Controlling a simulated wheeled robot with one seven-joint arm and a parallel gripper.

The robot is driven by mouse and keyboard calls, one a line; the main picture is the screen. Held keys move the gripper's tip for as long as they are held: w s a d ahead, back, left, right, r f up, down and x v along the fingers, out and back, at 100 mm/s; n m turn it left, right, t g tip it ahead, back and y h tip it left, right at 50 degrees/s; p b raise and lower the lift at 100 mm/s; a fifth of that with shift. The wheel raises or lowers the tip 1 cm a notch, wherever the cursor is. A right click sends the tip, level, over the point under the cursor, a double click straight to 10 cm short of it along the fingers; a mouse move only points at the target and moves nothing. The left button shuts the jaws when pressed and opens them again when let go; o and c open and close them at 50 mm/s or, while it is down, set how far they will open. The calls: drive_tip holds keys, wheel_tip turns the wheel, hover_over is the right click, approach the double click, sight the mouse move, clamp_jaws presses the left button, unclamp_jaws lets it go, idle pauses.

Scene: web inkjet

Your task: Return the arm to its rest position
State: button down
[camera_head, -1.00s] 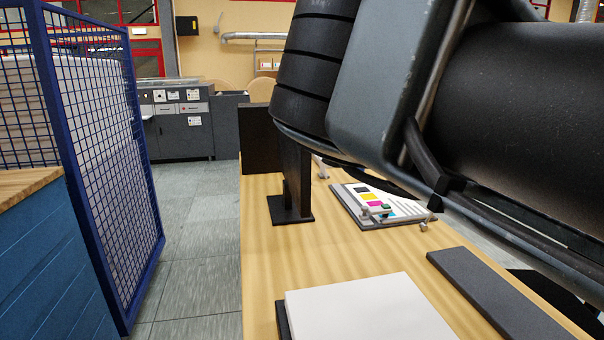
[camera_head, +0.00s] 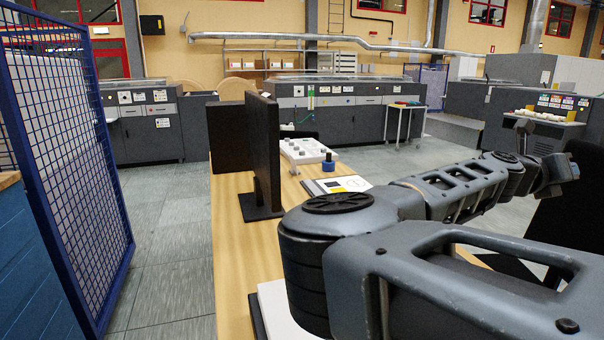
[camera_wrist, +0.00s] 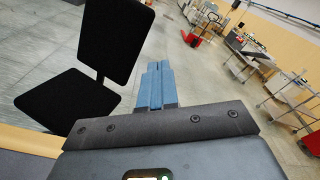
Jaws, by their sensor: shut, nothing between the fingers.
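My arm fills the lower right of the head view and stretches away to the right over the table. My gripper (camera_wrist: 158,80) shows in the wrist view with its two blue fingers together and nothing between them. In that view it points out over the floor, with a black chair to its left. In the head view the end of my arm is at the far right, and its fingers cannot be made out there.
A blue mesh fence (camera_head: 75,160) stands left. The black chair (camera_wrist: 115,40) is near my gripper.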

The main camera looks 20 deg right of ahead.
drive_tip(key=s+r+n+t+h+b, duration=0.2)
drive_tip(key=s+r+n+t+h, duration=0.15)
drive_tip(key=s+n+h, duration=0.5)
drive_tip(key=s+a+f+n+t+y+b, duration=0.2)
drive_tip(key=s+a+f+n+t+y, duration=0.2)
drive_tip(key=a+f+n+t+y, duration=1.05)
drive_tip(key=s+a+f+n+t+y+b, duration=0.3)
drive_tip(key=a+f+n+y, duration=0.6)
drive_tip(key=n, duration=1.1)
drive_tip(key=s+a+f+n+g+y, duration=0.1)
drive_tip(key=s+a+f, duration=0.4)
drive_tip(key=s+a, duration=0.5)
drive_tip(key=s+a+f+n+g+y+b, duration=0.1)
drive_tip(key=s+a+f+n+g, duration=0.2)
drive_tip(key=s+a, duration=0.7)
drive_tip(key=s+f+g, duration=0.2)
drive_tip(key=s, duration=0.1)
drive_tip(key=shift+a+f, duration=0.15)
drive_tip(key=shift+a, duration=0.05)
